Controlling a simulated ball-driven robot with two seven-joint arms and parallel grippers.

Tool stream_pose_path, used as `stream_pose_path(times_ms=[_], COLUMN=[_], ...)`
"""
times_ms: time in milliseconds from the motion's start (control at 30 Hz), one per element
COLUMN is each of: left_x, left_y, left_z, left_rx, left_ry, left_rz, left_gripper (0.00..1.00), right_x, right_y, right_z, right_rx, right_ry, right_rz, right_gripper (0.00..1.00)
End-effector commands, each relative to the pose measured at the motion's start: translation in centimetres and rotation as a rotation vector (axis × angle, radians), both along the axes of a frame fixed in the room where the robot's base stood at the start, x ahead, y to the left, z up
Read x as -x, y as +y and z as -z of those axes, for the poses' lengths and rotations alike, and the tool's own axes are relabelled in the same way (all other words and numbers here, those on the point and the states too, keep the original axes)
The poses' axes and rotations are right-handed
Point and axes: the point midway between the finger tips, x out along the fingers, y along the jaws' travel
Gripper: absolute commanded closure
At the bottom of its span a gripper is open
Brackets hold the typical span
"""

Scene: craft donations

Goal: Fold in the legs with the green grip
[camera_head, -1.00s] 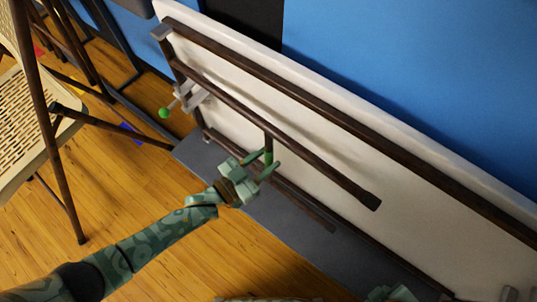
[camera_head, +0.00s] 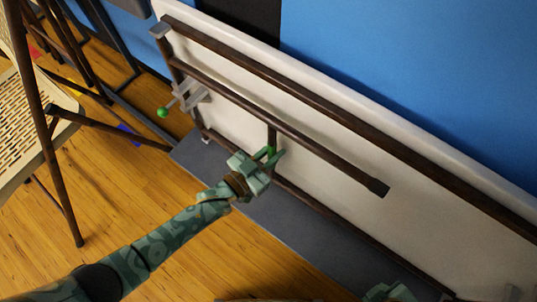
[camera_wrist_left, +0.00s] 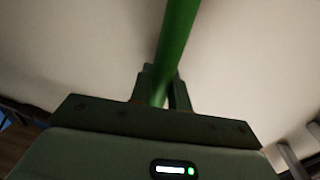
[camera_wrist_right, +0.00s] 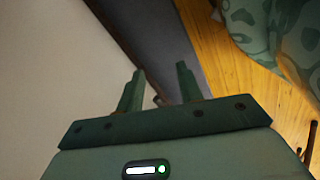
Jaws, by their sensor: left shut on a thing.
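A folding table lies on its side, its pale underside (camera_head: 330,175) facing me. Its dark brown legs (camera_head: 325,153) lie close along that underside, joined by a crossbar (camera_head: 272,132). The green grip (camera_head: 271,151) sits on the crossbar, partly hidden by my left gripper (camera_head: 270,157). In the left wrist view the green grip (camera_wrist_left: 178,45) runs between the fingers of my left gripper (camera_wrist_left: 160,88), which is shut on it. My right gripper (camera_wrist_right: 160,85) is open and empty in the right wrist view; only a bit of my right arm shows at the head view's bottom edge.
A green-knobbed latch (camera_head: 163,112) sticks out near the table's left end. A beige folding chair (camera_head: 30,130) stands at the left. A grey strip (camera_head: 225,185) lies under the table. A blue wall (camera_head: 430,80) is behind. The wooden floor (camera_head: 130,200) is clear between chair and strip.

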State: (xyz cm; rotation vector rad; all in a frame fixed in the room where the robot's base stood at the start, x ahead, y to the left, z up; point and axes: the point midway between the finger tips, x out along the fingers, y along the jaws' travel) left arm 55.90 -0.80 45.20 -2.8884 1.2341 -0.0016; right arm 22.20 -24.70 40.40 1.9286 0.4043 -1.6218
Motion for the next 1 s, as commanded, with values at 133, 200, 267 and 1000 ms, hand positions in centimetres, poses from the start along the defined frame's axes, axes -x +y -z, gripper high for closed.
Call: stream_pose_path(times_ms=[133, 200, 267, 1000], left_x=[0.0, 0.0, 0.0, 3.4], left_y=[0.0, 0.0, 0.0, 3.7], left_z=[0.0, 0.0, 0.0, -0.5], left_rx=[-0.002, -0.002, -0.002, -0.005], left_ry=[-0.001, -0.001, -0.001, -0.004], left_rz=[0.001, 0.001, 0.002, 0.001], left_gripper=[1.0, 0.65, 0.63, 0.63], right_x=[0.0, 0.0, 0.0, 2.2], right_y=[0.0, 0.0, 0.0, -2.8], right_z=[0.0, 0.0, 0.0, 0.0], right_rx=[-0.001, -0.001, -0.001, 0.1], right_ry=[-0.002, -0.002, -0.002, 0.097], right_rz=[0.0, 0.0, 0.0, -0.029], right_gripper=[0.64, 0.64, 0.64, 0.64])
